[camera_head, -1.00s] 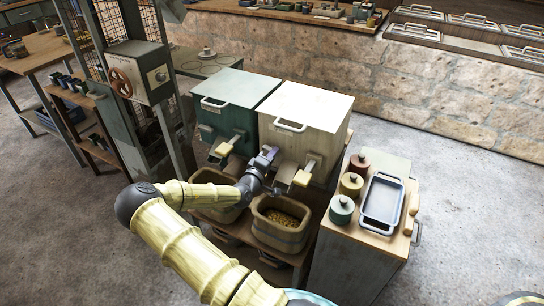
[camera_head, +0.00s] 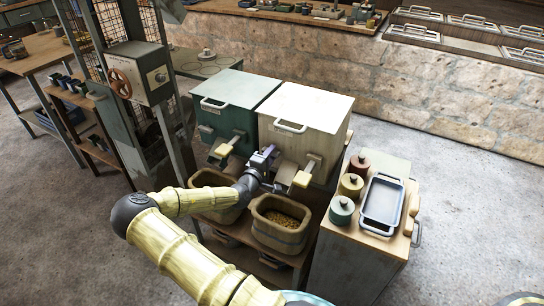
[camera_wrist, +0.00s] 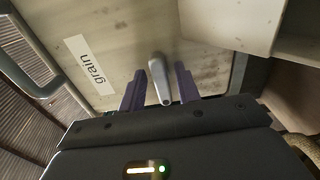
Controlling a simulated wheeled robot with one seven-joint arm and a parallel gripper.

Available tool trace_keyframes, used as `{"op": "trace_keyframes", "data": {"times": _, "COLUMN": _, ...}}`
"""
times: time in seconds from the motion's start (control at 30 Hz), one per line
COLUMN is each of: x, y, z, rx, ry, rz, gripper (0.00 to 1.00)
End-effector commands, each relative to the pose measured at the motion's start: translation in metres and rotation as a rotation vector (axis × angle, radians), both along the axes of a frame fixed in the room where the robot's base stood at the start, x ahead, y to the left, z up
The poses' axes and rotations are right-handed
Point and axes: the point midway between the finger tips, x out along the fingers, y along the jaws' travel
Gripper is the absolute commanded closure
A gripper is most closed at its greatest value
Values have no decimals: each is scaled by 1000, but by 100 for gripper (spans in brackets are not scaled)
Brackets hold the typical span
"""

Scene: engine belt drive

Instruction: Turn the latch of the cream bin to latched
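The cream bin (camera_head: 312,108) stands beside a green bin, with a lid handle on top and a chute low on its front. In the wrist view its front (camera_wrist: 110,65) carries a label reading "grain". A grey lever-like latch (camera_wrist: 159,78) sticks out from that front, toward the camera. My gripper (camera_wrist: 160,88) is open, with one purple finger on each side of the latch and visible gaps to both. In the head view my gripper (camera_head: 268,158) is at the cream bin's lower left front and hides the latch.
The green bin (camera_head: 236,95) is close on the left. The cream bin's chute (camera_head: 303,172) is just right of my gripper. Wooden tubs stand below, one holding yellowish grain (camera_head: 283,218). A cabinet with canisters and a tray (camera_head: 382,200) stands to the right.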

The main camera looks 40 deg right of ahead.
Motion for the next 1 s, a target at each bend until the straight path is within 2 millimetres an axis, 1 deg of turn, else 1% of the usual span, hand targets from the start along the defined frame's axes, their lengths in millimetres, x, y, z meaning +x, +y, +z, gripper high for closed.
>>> {"op": "trace_keyframes", "data": {"times": 0.3, "x": -3, "y": -1, "z": -1, "rx": 2, "ry": 1, "rz": -6, "gripper": 63}}
{"op": "trace_keyframes", "data": {"times": 0.47, "x": -6, "y": 9, "z": -1, "rx": 2, "ry": 2, "rz": -6, "gripper": 63}}
{"op": "trace_keyframes", "data": {"times": 0.57, "x": -11, "y": 22, "z": 0, "rx": 2, "ry": 3, "rz": -5, "gripper": 63}}
{"op": "trace_keyframes", "data": {"times": 1.0, "x": -43, "y": 98, "z": 0, "rx": 1, "ry": 2, "rz": -3, "gripper": 63}}
